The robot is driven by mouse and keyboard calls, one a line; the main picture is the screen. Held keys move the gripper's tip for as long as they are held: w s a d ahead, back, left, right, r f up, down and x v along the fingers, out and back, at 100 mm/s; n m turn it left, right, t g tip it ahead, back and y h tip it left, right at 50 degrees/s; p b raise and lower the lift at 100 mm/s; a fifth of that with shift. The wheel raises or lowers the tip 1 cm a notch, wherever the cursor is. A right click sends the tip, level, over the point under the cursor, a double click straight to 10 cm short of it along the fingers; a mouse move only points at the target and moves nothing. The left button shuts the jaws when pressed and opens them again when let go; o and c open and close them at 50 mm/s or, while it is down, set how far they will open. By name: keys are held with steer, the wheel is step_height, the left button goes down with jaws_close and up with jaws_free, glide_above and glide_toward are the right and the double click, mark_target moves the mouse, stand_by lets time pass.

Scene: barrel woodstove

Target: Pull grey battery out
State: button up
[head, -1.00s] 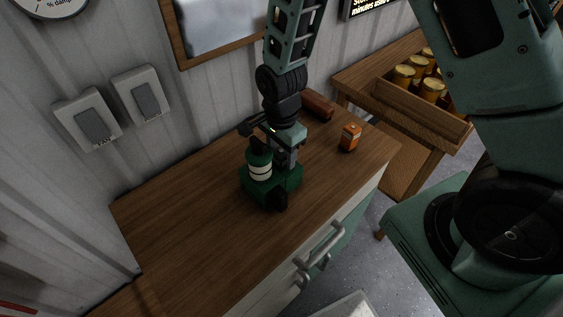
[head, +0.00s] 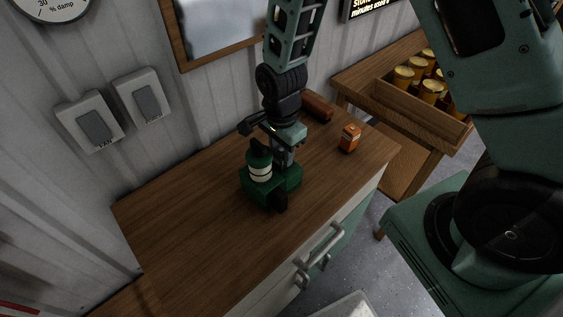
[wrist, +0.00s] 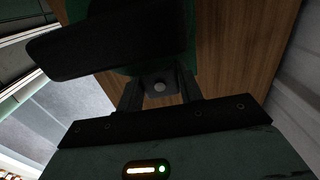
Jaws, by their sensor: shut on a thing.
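A dark green device (head: 256,188) stands on the wooden counter, with a green cylinder banded in white (head: 260,172) rising from its left side. My gripper (head: 283,156) is at the back of the device, pointing down at it. In the wrist view, my gripper's two fingers (wrist: 160,92) are closed on the sides of a grey block with a round pale button, the grey battery (wrist: 159,80). The battery lies close against the green body. Whether it is still seated there cannot be told. In the head view the fingers mostly hide it.
A small orange box (head: 349,138) stands to the right on the counter (head: 190,225). A reddish-brown cylinder (head: 317,107) lies behind my gripper near the wall. The counter's left part is clear. A wooden crate of jars (head: 425,105) is at the right.

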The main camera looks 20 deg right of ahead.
steer(key=shift+r+p, duration=0.45)
steer(key=shift+r, duration=0.15)
stand_by(0.6)
steer(key=shift+r+p, duration=1.2)
steer(key=shift+r, duration=0.25)
steer(key=shift+r+p, duration=1.3)
steer(key=shift+r, duration=0.25)
